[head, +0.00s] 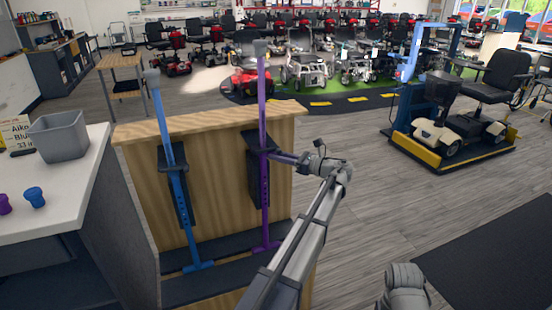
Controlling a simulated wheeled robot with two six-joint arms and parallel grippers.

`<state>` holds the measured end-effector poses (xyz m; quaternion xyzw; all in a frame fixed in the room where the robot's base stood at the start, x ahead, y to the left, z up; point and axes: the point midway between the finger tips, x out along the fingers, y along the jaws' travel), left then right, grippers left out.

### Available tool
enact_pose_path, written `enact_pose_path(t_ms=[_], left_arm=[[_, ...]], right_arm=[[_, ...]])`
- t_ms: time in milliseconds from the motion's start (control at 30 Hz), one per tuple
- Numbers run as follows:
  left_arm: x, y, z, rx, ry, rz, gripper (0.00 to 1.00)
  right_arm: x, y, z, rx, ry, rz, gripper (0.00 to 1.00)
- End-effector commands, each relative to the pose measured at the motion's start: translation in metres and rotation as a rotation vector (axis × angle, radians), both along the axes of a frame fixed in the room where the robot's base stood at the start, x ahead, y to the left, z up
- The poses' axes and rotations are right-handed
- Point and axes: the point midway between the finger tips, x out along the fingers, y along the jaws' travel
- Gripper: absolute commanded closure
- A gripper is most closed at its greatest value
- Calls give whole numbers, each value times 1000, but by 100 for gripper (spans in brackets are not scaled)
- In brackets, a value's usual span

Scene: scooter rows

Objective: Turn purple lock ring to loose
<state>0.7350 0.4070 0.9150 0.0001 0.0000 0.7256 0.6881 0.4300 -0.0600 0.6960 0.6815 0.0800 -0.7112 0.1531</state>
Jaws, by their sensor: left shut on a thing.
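A purple pole (263,100) stands upright against a wooden stand, with a grey top and a flat purple foot. My left gripper (277,155) reaches it from the right at the height of a dark holder (258,180). The gripper is shut on the purple lock ring at the pole; the fingers mostly hide the ring, and I cannot tell its turn position. Only part of my right arm shows at the bottom right; its gripper is out of view.
A blue pole (171,140) stands left of the purple one on the wooden stand (220,190). A white counter (85,180) at the left holds a grey bin (60,137) and small purple (4,204) and blue (35,197) pieces. Floor right of the stand is clear; scooters stand behind.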

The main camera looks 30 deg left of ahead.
Motion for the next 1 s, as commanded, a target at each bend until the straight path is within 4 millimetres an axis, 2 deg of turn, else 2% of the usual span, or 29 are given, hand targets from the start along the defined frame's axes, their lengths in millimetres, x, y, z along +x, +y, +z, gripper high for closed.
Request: enact_pose_path(t_ms=[33, 300, 833, 867, 1000], left_arm=[[5, 0, 0, 0, 0, 23, 100], [7, 1, 0, 0, 0, 109, 100], [6, 2, 0, 0, 0, 129, 100], [6, 2, 0, 0, 0, 129, 79], [7, 2, 0, 0, 0, 129, 64]], right_arm=[[0, 0, 0, 0, 0, 0, 100], [0, 0, 0, 0, 0, 0, 100], [0, 0, 0, 0, 0, 0, 100], [0, 0, 0, 0, 0, 0, 100], [0, 0, 0, 0, 0, 0, 100]])
